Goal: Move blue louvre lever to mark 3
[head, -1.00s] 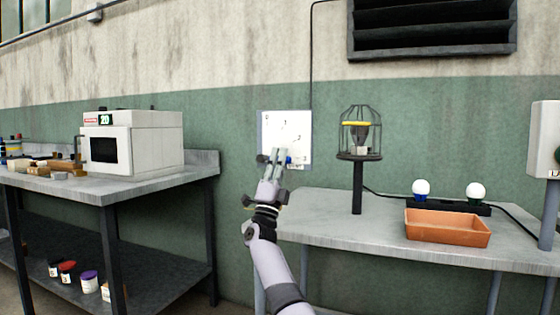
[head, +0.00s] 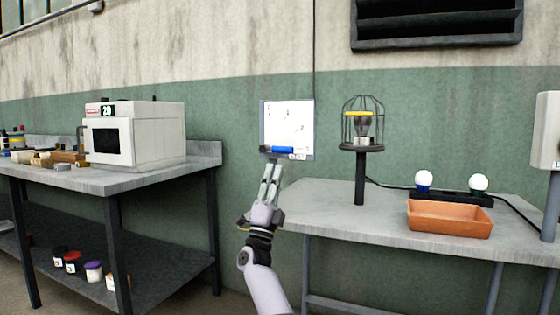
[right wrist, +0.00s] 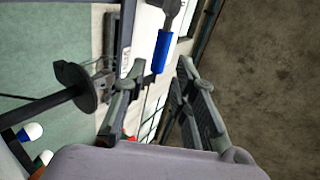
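A white panel (head: 276,120) with small marks hangs on the green wall. The blue louvre lever (head: 283,149) shows as a blue handle lying roughly level near the panel's bottom edge. I cannot tell which mark it points at. My right gripper (head: 272,168) is just below the lever, fingers pointing up toward the panel. In the right wrist view the blue handle (right wrist: 161,52) shows beyond the gap between the spread fingertips (right wrist: 160,66). The right gripper is open and holds nothing. My left gripper is not in view.
A white oven (head: 135,133) stands on the left bench. Dark louvres (head: 437,22) are high on the wall.

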